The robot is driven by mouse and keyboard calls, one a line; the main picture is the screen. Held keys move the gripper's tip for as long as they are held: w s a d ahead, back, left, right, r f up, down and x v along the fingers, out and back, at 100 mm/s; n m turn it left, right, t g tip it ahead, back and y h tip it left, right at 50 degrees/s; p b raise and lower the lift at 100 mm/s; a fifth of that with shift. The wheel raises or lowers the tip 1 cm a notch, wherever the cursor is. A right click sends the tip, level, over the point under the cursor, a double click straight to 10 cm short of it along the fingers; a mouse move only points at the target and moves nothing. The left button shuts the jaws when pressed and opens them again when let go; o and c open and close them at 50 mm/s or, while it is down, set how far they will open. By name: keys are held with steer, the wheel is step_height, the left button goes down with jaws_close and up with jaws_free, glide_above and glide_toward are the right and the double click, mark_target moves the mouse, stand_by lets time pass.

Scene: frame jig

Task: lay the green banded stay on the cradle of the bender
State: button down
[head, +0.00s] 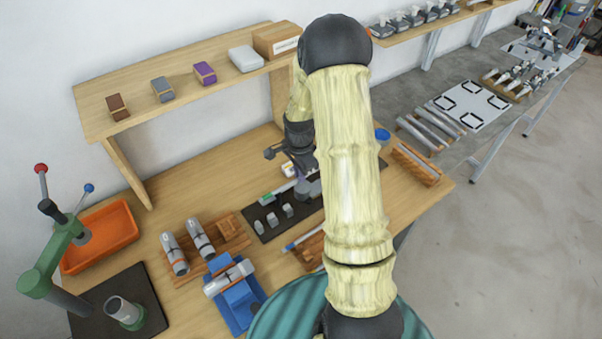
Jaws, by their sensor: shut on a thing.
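My gripper (294,166) is partly hidden behind my own pale arm and points down over a dark plate. It is shut on a thin silver rod with a green band near its left end, the green banded stay (279,191). The stay lies roughly level, just above or touching the plate; I cannot tell which. The bender appears to be this dark plate (252,211), with small grey blocks (272,221) along its front and a grey round part (308,190) at the right. Which part is the cradle is not clear. My arm hides the plate's right side.
A blue vise (238,302) holding a tube and a wooden rack (228,229) with two silver cylinders stand in front. A blue-ended rod (298,241) lies nearby. A green lever press (58,258) and orange tray (100,235) are left. A shelf (135,112) stands behind.

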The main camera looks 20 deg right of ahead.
step_height(320, 180, down, 4)
steer(key=shift+a+f+b, duration=0.1)
steer(key=shift+b, duration=0.9)
steer(key=shift+w, duration=0.15)
steer(key=shift+s, duration=0.2)
steer(key=shift+w+f+b, duration=0.1)
steer(key=shift+f+b, duration=2.4)
steer(key=shift+f, duration=1.1)
steer(key=c, duration=1.4)
jaws_free()
